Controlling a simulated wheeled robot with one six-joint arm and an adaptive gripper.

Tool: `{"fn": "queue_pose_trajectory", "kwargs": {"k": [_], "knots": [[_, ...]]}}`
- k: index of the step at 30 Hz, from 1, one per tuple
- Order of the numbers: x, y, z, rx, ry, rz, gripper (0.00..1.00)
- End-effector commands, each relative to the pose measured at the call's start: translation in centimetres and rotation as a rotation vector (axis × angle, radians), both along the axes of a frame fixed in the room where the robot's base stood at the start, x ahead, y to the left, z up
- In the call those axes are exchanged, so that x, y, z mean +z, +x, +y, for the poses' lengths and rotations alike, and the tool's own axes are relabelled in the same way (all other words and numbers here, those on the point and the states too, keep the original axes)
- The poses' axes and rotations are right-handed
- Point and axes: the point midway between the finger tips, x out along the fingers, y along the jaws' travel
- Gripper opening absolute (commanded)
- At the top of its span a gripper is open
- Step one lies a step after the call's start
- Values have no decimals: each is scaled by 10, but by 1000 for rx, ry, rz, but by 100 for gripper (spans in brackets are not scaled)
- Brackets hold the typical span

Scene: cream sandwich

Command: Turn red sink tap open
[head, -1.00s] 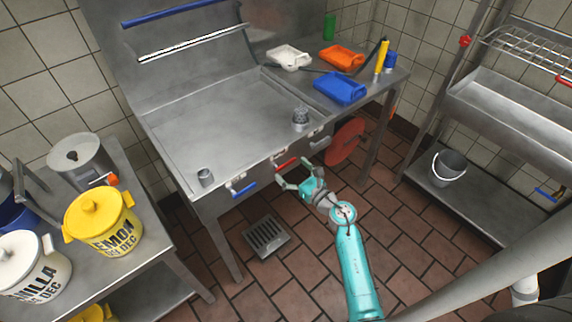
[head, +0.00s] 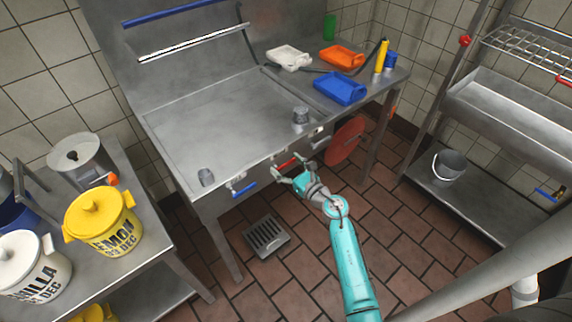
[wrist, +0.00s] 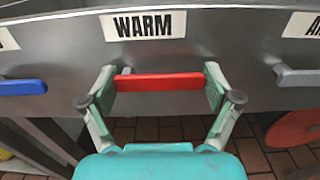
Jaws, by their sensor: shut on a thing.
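The red tap handle (head: 287,163) sits on the front face of the steel sink (head: 180,130). In the wrist view, the red handle (wrist: 160,82) lies level, under a label reading WARM (wrist: 143,25). My gripper (head: 288,173) is at the sink front. In the wrist view, the fingers of my gripper (wrist: 160,86) stand at the two ends of the handle and are shut on it lengthwise.
A blue handle (wrist: 22,87) is to the left and a grey handle (wrist: 298,77) to the right. A red disc (head: 345,140) hangs below the sink's right side. A floor drain (head: 267,236) lies below. The tiled floor in front is clear.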

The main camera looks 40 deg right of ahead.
Motion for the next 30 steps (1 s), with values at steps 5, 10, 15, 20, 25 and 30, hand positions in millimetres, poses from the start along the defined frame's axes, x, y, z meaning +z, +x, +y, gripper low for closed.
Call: {"fn": "queue_pose_trajectory", "kwargs": {"k": [5,10,15,20,25,30], "knots": [[-1,0,0,0,31,-1,26],[-3,0,0,0,111,-1,26],[-7,0,1,0,241,-1,26],[-12,0,2,0,391,0,26],[-16,0,5,0,554,-1,26],[-20,0,8,0,715,-1,26]]}}
